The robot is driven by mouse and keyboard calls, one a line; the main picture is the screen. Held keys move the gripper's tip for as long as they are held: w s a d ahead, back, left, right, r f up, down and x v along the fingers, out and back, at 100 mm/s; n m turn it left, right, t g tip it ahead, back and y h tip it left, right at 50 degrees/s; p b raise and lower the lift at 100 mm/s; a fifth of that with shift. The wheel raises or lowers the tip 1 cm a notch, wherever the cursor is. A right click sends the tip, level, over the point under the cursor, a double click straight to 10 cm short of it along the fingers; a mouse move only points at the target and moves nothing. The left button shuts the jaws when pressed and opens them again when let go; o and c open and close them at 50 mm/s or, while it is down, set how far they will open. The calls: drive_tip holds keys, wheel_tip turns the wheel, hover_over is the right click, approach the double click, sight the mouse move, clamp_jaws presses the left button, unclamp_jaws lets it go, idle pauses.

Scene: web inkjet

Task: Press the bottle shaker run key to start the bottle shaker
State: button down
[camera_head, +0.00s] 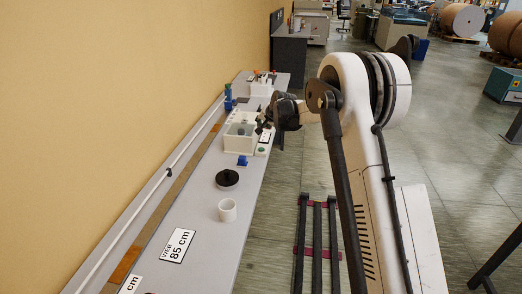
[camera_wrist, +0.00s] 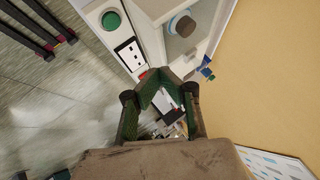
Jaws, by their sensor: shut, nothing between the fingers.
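The bottle shaker (camera_head: 240,134) appears to be the white open-topped box on the long grey bench. In the wrist view its white housing (camera_wrist: 197,38) holds a round grey-brown object. A round green key (camera_wrist: 112,20) sits on its pale front panel, beside a black-and-white label (camera_wrist: 130,54); a small red part (camera_wrist: 143,75) is at the panel's other end. The green key also shows small in the head view (camera_head: 262,150). My gripper (camera_wrist: 162,92) is shut and empty, close to the red end of the panel and apart from the green key. In the head view my gripper (camera_head: 264,124) hovers by the shaker's right side.
A blue block (camera_head: 242,161), a black round object (camera_head: 228,178) and a white cup (camera_head: 227,210) stand on the nearer bench (camera_head: 208,210). Another white device (camera_head: 262,86) and a blue bottle (camera_head: 228,97) are farther back. A tan wall (camera_head: 120,100) borders the bench's left.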

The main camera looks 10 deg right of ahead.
drive_tip(key=shift+f, duration=0.1)
drive_tip(key=b, duration=0.3)
hover_over(262, 149)
wheel_tip(262, 149, down, 7)
drive_tip(key=shift+w+f, duration=0.1)
drive_tip(key=shift+w, duration=0.05)
drive_tip(key=shift+f+b, duration=0.55)
drive_tip(key=shift+f, duration=0.15)
idle(0.8)
drive_tip(key=shift+f+b, duration=0.45)
drive_tip(key=shift+f+b, duration=0.35)
drive_tip(key=shift+f, duration=0.05)
idle(0.6)
drive_tip(key=shift+r, duration=0.85)
drive_tip(key=shift+p, duration=0.3)
